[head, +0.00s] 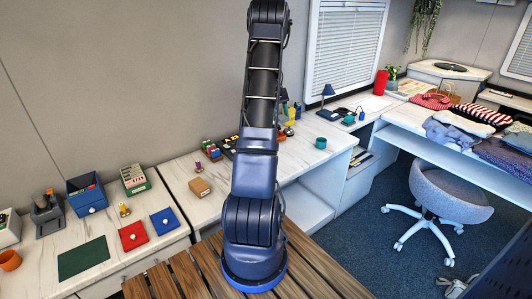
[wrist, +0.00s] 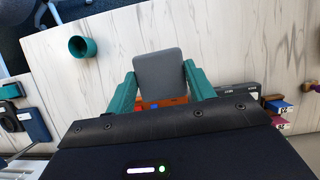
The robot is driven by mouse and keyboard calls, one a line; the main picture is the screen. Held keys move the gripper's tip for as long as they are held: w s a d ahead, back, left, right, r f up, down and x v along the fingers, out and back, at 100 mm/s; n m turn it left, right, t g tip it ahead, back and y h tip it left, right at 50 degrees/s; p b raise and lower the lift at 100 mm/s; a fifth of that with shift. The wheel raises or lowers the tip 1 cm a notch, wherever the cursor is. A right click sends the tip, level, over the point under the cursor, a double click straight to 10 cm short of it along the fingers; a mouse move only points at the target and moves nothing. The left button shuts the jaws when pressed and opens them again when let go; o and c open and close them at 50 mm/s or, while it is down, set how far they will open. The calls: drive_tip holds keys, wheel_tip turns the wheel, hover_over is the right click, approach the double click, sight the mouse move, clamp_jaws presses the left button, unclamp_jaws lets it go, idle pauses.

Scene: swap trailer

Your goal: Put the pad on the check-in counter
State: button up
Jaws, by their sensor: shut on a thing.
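My gripper (wrist: 159,69) shows in the wrist view with its two teal fingers shut on a grey, round-cornered pad (wrist: 161,80). The pad hangs between the fingers above a pale, wood-grained counter top (wrist: 225,40). The gap below it cannot be told. In the head view my arm rises in the middle, and the gripper and pad are hidden. A long pale counter (head: 312,158) runs behind my arm. I cannot tell which surface is the check-in counter.
A teal cup (head: 320,142) stands on the counter and also shows in the wrist view (wrist: 82,46). A small cardboard box (head: 200,187) and several colourful items stand left of my arm. A grey swivel chair (head: 450,190) stands at right. Folded clothes (head: 470,122) cover the right counter.

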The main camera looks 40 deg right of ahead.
sight(289, 155)
drive_tip(key=s+d, duration=0.2)
drive_tip(key=shift+s+d, duration=0.2)
drive_tip(key=shift+d, duration=0.15)
drive_tip(key=f, duration=2)
drive_tip(key=shift+s+d, duration=0.3)
drive_tip(key=shift+f, duration=0.1)
drive_tip(key=o, duration=0.9)
drive_tip(key=shift+o, duration=0.2)
